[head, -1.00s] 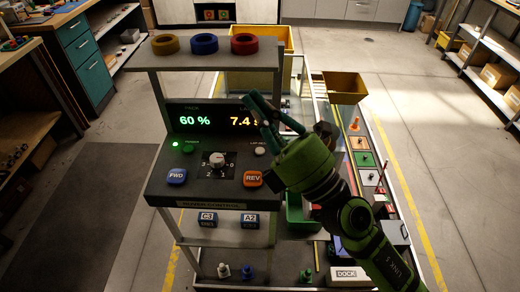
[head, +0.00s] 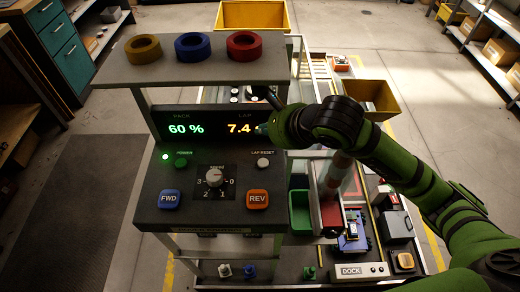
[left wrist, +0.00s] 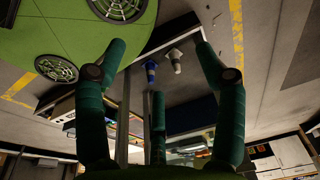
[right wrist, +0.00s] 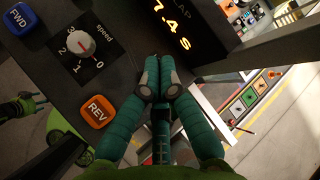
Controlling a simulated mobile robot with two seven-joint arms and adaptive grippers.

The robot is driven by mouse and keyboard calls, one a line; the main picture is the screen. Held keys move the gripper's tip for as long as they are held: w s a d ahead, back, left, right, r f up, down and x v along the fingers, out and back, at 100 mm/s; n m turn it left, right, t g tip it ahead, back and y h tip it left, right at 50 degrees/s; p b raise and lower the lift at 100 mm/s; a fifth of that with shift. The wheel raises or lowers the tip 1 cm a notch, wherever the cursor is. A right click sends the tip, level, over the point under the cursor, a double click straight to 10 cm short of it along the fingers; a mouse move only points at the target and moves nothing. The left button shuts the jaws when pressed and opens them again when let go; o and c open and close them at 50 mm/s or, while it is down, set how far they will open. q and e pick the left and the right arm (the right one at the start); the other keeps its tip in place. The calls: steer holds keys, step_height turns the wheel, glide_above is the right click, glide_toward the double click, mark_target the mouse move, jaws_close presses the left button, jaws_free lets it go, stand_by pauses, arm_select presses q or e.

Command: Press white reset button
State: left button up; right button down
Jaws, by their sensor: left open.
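The white reset button (head: 264,162) is a small round knob under the "LAP RESET" label, on the right of the dark control panel (head: 190,222). My right gripper (head: 268,122) is at the right end of the lit display, just above and beyond the button in the head view, apart from it. In the right wrist view its fingers (right wrist: 158,70) are drawn together and empty, over the panel's right edge. I cannot see the button there; the fingers may hide it. My left gripper (left wrist: 150,65) is open and empty in the left wrist view, away from the panel.
The panel also carries a blue FWD button (head: 170,199), an orange REV button (head: 257,199), a speed knob (head: 214,177) and a green power button (head: 181,162). A shelf (head: 195,70) with three rings overhangs the display (head: 205,128). A green bin (head: 300,211) stands right of the panel.

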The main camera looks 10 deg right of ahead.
mark_target(264, 165)
arm_select(q)
steer(key=s+g, duration=0.1)
steer(key=s, duration=0.6)
arm_select(e)
step_height(264, 165, down, 3)
steer(key=shift+s+f+b, duration=0.1)
steer(key=shift+b, duration=0.7)
step_height(264, 165, down, 6)
steer(key=b, duration=0.4)
arm_select(q)
step_height(264, 165, down, 6)
steer(key=w, duration=0.2)
steer(key=shift+f, duration=0.25)
steer(key=shift+w+a, duration=0.1)
steer(key=shift+w, duration=0.05)
steer(key=shift+w, duration=0.25)
steer(key=shift+f+b, duration=0.1)
steer(key=shift+b, duration=0.25)
steer(key=shift+f+b, duration=0.55)
arm_select(e)
steer(key=shift+f, duration=0.3)
